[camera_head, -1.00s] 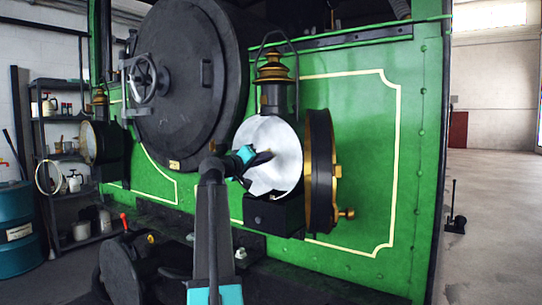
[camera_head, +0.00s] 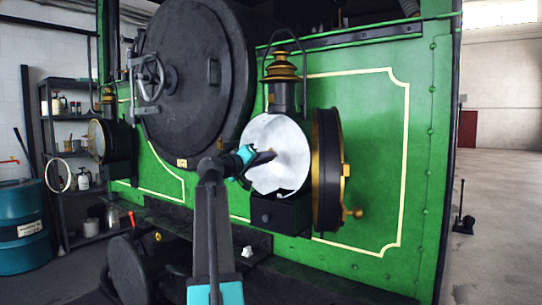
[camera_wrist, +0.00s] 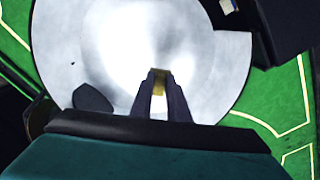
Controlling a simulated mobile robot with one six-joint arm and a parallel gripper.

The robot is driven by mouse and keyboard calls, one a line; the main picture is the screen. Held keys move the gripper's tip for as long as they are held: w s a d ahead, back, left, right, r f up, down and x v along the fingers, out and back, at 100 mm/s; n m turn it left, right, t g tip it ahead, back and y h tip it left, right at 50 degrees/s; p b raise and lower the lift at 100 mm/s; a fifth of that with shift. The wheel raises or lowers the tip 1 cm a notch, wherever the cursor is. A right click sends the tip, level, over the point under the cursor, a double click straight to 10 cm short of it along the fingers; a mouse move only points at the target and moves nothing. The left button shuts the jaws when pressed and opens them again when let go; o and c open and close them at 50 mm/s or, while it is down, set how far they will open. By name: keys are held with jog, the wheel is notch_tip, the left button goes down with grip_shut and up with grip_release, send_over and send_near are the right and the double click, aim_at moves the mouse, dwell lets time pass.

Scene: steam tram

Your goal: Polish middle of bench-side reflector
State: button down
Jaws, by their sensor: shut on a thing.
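The silvery round reflector (camera_head: 283,172) sits in the open black lamp with a brass-topped chimney (camera_head: 282,65) on the green front. It fills much of the wrist view (camera_wrist: 105,50). My gripper (camera_head: 271,154) reaches in from the left, its dark fingers in front of the reflector's middle. In the wrist view my gripper (camera_wrist: 160,80) is shut on a small yellowish piece (camera_wrist: 159,75), mostly hidden between the fingertips. It looks at or very near the surface; contact cannot be told.
The lamp's round brass-rimmed door (camera_head: 328,170) stands open at the right. A second lamp (camera_head: 105,140) is at the left. The big black round door (camera_head: 195,80) is behind my arm. A shelf rack (camera_head: 70,150) and blue drum (camera_head: 22,225) stand far left.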

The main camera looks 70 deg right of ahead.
jog(key=shift+v, duration=1.1)
